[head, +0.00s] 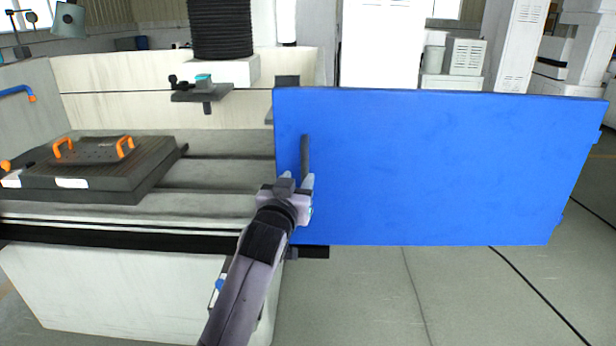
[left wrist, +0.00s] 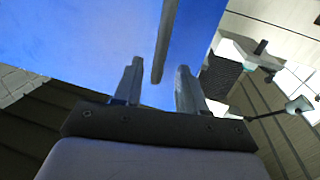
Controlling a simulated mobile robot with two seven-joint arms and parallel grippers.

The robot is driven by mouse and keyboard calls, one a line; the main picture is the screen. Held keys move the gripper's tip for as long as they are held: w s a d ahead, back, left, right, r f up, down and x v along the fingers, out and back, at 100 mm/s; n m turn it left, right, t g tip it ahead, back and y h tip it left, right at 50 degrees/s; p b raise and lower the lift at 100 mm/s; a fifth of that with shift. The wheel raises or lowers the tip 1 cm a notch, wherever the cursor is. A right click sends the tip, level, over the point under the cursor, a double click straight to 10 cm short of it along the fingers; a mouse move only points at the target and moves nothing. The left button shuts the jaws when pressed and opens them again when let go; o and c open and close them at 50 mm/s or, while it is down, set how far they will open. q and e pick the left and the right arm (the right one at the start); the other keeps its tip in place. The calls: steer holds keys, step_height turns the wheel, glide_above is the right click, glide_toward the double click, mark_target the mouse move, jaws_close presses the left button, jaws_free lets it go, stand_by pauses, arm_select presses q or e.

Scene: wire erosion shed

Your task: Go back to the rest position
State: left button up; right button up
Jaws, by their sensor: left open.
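My left gripper (head: 302,182) is open in front of the left part of a large blue door panel (head: 440,165), close to the lower end of a dark upright bar handle (head: 305,155). In the left wrist view, the two fingers of my left gripper (left wrist: 158,88) stand apart. The handle (left wrist: 165,45) runs in from the top and ends between or just beyond them; whether it touches a finger cannot be told. The blue panel (left wrist: 80,35) fills much of that view behind the fingers. My right gripper is not in view.
The machine's open work area lies to the left, with a dark plate (head: 95,150) bearing orange handles (head: 125,147). A black bellows column (head: 220,30) hangs above it. White cabinets (head: 515,45) stand behind the panel. The floor (head: 400,295) below the panel is clear, apart from a cable.

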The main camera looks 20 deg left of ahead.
arm_select(q)
steer(key=s+f+m+g+h+p, duration=0.1)
steer(key=s+f+g, duration=0.1)
steer(key=s+f, duration=0.65)
steer(key=s+f+m+g+h+p, duration=0.15)
steer(key=s+f, duration=0.35)
steer(key=f, duration=0.6)
steer(key=s+f+g, duration=0.1)
steer(key=s+f, duration=0.2)
steer(key=s, duration=0.4)
steer(key=s+d+f+g+h, duration=0.1)
steer(key=s+f, duration=0.2)
steer(key=s, duration=0.3)
steer(key=s+f+g, duration=0.2)
steer(key=s+f, duration=0.2)
steer(key=s, duration=0.3)
steer(key=shift+s+d+m, duration=0.2)
steer(key=shift+s+m, duration=0.1)
steer(key=shift+m, duration=0.15)
steer(key=shift+a, duration=0.1)
